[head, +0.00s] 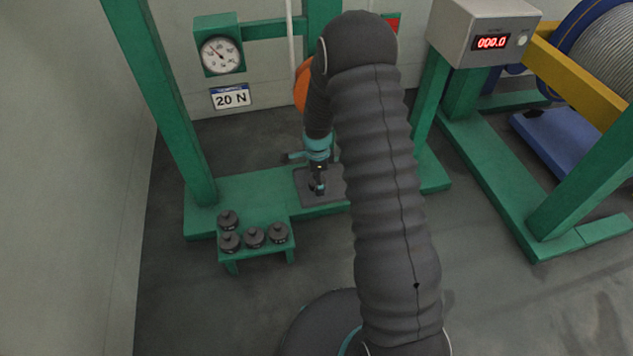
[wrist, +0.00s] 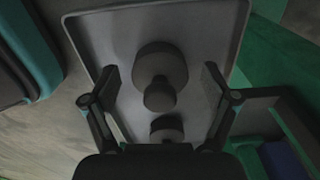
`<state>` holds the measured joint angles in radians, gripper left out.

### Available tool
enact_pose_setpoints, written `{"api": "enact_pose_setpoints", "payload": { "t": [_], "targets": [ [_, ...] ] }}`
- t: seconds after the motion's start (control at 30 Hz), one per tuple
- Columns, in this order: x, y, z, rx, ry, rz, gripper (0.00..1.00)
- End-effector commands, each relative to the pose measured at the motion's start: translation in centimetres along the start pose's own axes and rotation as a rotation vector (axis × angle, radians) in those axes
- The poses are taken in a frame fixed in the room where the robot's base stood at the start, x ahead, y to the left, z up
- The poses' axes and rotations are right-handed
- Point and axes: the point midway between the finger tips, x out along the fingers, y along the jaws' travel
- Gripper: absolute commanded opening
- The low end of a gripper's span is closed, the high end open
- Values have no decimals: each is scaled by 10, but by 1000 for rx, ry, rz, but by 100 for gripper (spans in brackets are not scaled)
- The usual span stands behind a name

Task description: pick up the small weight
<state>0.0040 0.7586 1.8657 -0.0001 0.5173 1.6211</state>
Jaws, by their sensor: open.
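A dark weight (wrist: 160,64) with a round body and a knob is on a grey tray (wrist: 105,30) in the wrist view. A second dark weight (wrist: 166,127), which looks smaller, is nearer my palm and partly cut off by it. My gripper (wrist: 159,74) is open, one finger on each side of the larger-looking weight, with gaps on both sides. In the head view my gripper (head: 318,188) is low over the tray (head: 334,197) on the green base. The weights there are hard to tell from the gripper.
Several dark weights (head: 254,237) stand on a low green stand (head: 262,252) left of the tray. Green posts (head: 170,110) frame the area. A dial gauge (head: 220,55), a 20 N sign (head: 231,96) and an orange part (head: 301,88) are behind. A display box (head: 483,30) is at the right.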

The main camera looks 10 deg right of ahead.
Motion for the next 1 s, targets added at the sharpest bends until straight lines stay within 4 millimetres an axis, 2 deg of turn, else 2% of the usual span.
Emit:
{"api": "enact_pose_setpoints", "payload": {
  "t": [0.03, 0.3, 0.37, 0.4, 0.73, 0.87, 0.97, 1.0],
  "targets": [
    [0, 0, 0, 0, 0, 0, 86],
    [0, 0, 0, 0, 0, 0, 19],
    [0, 0, 0, 0, 0, 0, 4],
    [-1, 0, 0, 0, 0, -1, 0],
    [-8, -1, 0, 0, 0, -3, 0],
    [-25, -1, 0, 0, 0, -5, 0],
    [-45, -1, 0, 0, 0, -6, 0],
    [-48, -1, -10, 5, 0, -4, 0]
  ]
}}
